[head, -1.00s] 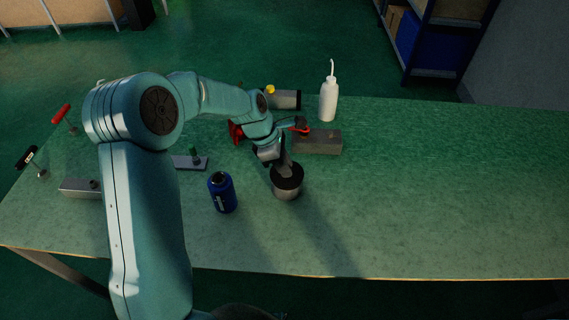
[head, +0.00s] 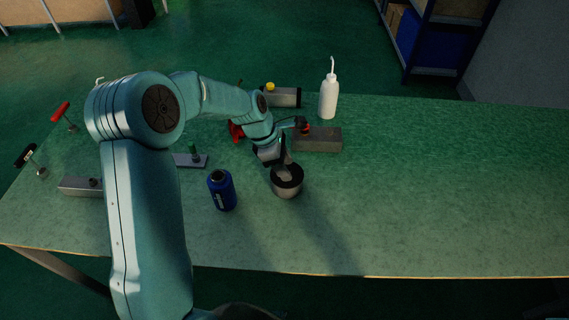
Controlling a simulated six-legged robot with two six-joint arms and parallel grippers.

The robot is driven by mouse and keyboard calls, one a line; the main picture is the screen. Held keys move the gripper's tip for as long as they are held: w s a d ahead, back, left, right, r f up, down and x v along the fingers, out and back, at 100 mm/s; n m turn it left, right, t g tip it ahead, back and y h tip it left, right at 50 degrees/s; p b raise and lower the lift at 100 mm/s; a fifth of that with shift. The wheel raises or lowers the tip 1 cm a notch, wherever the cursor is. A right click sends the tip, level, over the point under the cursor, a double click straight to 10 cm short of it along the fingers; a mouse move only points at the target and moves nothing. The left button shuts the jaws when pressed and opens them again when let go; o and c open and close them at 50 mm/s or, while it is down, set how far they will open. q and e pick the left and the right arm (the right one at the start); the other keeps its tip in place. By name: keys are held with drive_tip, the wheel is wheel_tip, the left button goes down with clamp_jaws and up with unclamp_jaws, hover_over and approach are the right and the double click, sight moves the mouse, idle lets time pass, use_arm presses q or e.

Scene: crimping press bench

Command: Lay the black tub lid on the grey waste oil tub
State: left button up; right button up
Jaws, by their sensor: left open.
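The grey waste oil tub (head: 288,192) stands upright on the bench, right of the blue bottle. The black tub lid (head: 296,182) shows as a dark disc across its top. It looks seated on the tub, but whether it is fully flat cannot be told at this size. My left gripper (head: 286,170) reaches down from above at the lid. Its jaws are open, with the fingertips close over the lid's middle, and they hide part of it. My right gripper is not in view.
A blue bottle (head: 222,191) stands close left of the tub. A grey block (head: 318,140) lies behind it, with a white squeeze bottle (head: 328,100) farther back. Toggle clamps and small metal parts lie at left. The bench's right side (head: 450,190) is clear.

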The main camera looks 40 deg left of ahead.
use_arm(q)
drive_tip(key=v, duration=1.3)
drive_tip(key=shift+d+p, duration=0.15)
drive_tip(key=shift+p, duration=0.2)
drive_tip(key=shift+r, duration=0.15)
